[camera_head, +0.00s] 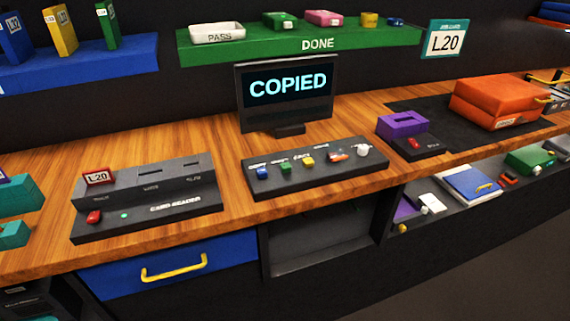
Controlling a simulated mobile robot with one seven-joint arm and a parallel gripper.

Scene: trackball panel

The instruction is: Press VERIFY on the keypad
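A dark keypad panel (320,178) lies on the wooden counter below the monitor. It carries a blue button (262,172), a green button (285,168) and a yellow button (308,162). To their right are a small orange-and-white part (338,156) and a white ball-like knob (363,150). The tiny labels behind the buttons are too small to read surely, so I cannot tell which is VERIFY. The monitor (289,88) reads COPIED. My gripper is not in view.
A card reader (150,215) with an L20 card (98,176) stands left of the keypad. A purple block-like holder (402,124) on a dark base stands to its right. A blue drawer (170,270) is below the counter. Bare wood (228,180) separates reader and keypad.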

